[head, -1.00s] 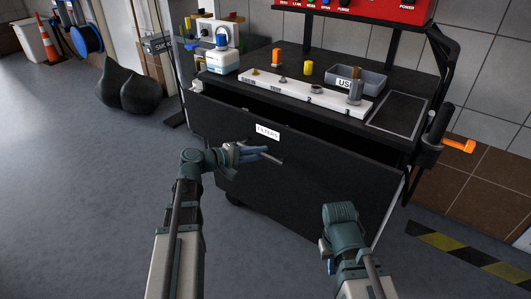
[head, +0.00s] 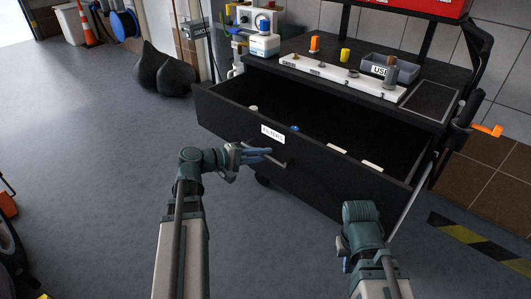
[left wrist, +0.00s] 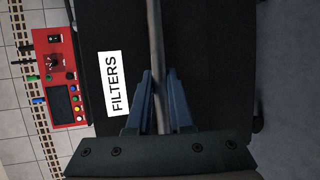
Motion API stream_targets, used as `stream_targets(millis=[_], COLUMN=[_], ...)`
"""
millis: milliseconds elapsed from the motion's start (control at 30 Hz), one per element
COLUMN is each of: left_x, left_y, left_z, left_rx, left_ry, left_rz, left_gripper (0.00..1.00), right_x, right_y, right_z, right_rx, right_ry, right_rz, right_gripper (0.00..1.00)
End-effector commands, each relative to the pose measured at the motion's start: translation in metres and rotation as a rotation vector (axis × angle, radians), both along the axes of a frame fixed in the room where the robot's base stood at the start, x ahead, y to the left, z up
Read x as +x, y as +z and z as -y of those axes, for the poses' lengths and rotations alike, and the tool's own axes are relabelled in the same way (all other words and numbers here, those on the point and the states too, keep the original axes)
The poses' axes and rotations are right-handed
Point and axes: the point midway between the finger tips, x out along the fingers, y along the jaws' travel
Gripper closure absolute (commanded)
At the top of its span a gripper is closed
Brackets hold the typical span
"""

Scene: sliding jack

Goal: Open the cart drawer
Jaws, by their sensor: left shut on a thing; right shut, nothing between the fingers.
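The black cart drawer (head: 310,180) stands well open in the head view, with its inside showing. Its front bears a white label reading FILTERS (head: 272,133), which also shows in the left wrist view (left wrist: 114,83). My left gripper (head: 262,155) is at the drawer front, just below the label. In the left wrist view its blue fingers are shut on the bar handle (left wrist: 155,40), which passes between them. My right gripper (head: 347,264) is low in front of the drawer's right part, apart from it; its fingers are mostly hidden by the arm.
Inside the drawer lie a blue item (head: 295,128) and a few pale items (head: 372,166). The cart top holds a white strip (head: 335,78), a grey bin (head: 388,68) and small parts. An orange-handled piece (head: 488,131) juts out at right.

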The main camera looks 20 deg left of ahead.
Motion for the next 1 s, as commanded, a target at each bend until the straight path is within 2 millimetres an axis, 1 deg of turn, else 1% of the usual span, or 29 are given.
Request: stream_targets(millis=[367,400,567,867,1000], left_x=[-0.0010,-0.0010,-0.0009,-0.0017,-0.0107], left_y=[-0.0003,-0.0003,-0.0002,0.0005,0.0047], left_z=[-0.0004,-0.0003,-0.0003,-0.0010,-0.0094], left_rx=[0.001,0.001,0.000,0.000,0.000], left_ry=[0.000,0.000,0.000,0.000,0.001], left_rz=[-0.001,-0.001,0.000,0.000,-0.001], left_gripper=[1.00,0.79,0.51,0.51,0.51], right_x=[0.0000,0.0000,0.0000,-0.0001,-0.0001], right_y=[-0.0001,-0.0001,-0.0001,0.0005,0.0048], right_z=[0.0000,0.0000,0.0000,0.0001,0.0002], right_rx=[0.000,0.000,0.000,0.000,0.000], right_ry=[0.000,0.000,0.000,0.000,-0.001], right_rz=[0.000,0.000,0.000,0.000,0.000], right_gripper=[1.00,1.00,1.00,1.00,1.00])
